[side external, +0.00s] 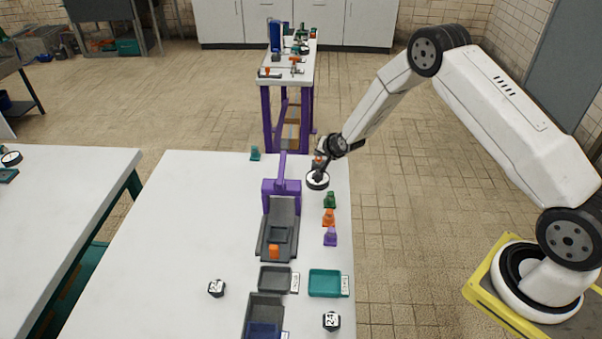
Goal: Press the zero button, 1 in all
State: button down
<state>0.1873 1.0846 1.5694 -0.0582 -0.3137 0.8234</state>
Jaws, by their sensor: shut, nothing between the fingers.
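I cannot pick out a zero button for certain; no label for it is readable at this size. A purple and dark grey device (282,192) stands on the white table, with a small dark tray on its sloped front and an orange block (274,251) at the tray's near edge. My gripper (319,165) is to the right of the device's purple head, at the table's right side. It is shut and holds nothing that I can make out. A round white-topped black disc (317,181) shows just below the gripper; whether they touch is unclear.
Green (330,200), orange (329,217) and purple (330,237) weight-like pieces line the white table's (180,230) right side. A teal tray (325,283), a grey tray (274,279) and numbered blocks (331,321) lie nearer. The table's left half is mostly clear.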

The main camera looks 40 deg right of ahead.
aim_at(320, 159)
jog(key=shift+f, duration=0.55)
dwell(0.8)
jog(key=shift+r, duration=1.35)
jog(key=shift+r, duration=0.15)
jog(key=shift+r, duration=2.35)
jog(key=shift+s+r, duration=0.1)
